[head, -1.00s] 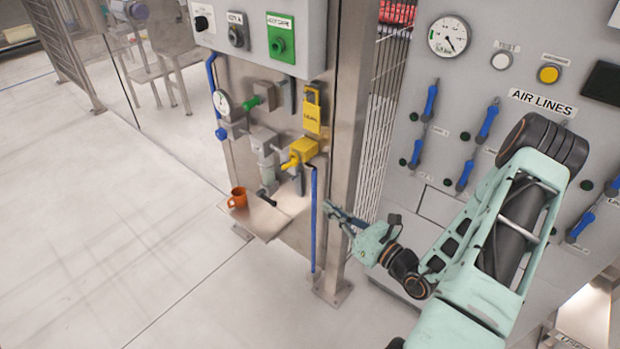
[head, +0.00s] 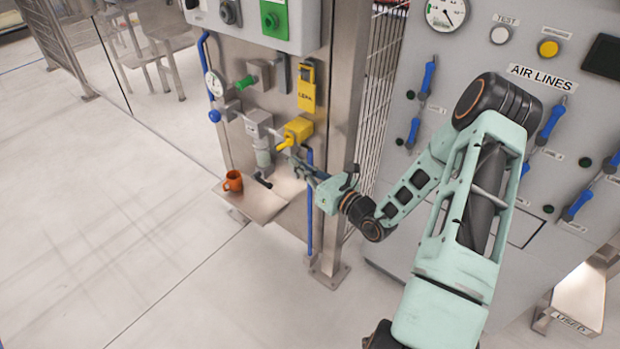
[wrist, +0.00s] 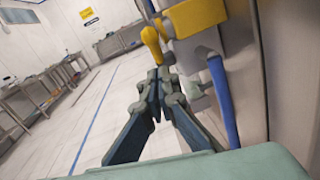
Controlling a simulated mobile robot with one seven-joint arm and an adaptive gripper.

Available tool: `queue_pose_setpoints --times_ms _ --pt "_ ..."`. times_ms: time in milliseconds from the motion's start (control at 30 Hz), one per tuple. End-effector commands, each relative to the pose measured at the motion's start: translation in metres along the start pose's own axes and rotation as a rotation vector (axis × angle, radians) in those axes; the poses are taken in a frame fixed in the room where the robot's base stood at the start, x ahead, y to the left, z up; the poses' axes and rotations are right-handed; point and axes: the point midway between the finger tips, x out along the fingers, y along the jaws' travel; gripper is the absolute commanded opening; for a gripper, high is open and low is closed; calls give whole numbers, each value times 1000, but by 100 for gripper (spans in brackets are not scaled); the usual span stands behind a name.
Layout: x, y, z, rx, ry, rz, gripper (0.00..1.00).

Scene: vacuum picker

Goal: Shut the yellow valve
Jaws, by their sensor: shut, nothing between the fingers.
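The yellow valve (head: 297,131) is on the steel panel, with a yellow handle (head: 284,144) that points out and down to the left. In the wrist view the valve body (wrist: 195,17) is at the top and its handle (wrist: 151,40) hangs just beyond my fingertips. My gripper (head: 295,162) is shut and empty, just below and to the right of the handle in the head view. In the wrist view my closed fingertips (wrist: 158,74) are close under the handle. I cannot tell whether they touch it.
A small shelf (head: 262,207) with an orange mug (head: 233,181) stands below the valve. A blue pipe (head: 310,215) runs down beside my gripper. A yellow tag (head: 306,88) hangs above the valve. The air lines panel (head: 470,50) is at the right.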

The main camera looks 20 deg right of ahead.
Motion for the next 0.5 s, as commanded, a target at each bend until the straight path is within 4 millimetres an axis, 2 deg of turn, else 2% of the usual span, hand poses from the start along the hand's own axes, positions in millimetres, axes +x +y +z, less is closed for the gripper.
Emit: queue_pose_setpoints --times_ms 200,500 --pt "15 0 15 0 1 0 0" --pt "17 0 18 0 1 0 0"
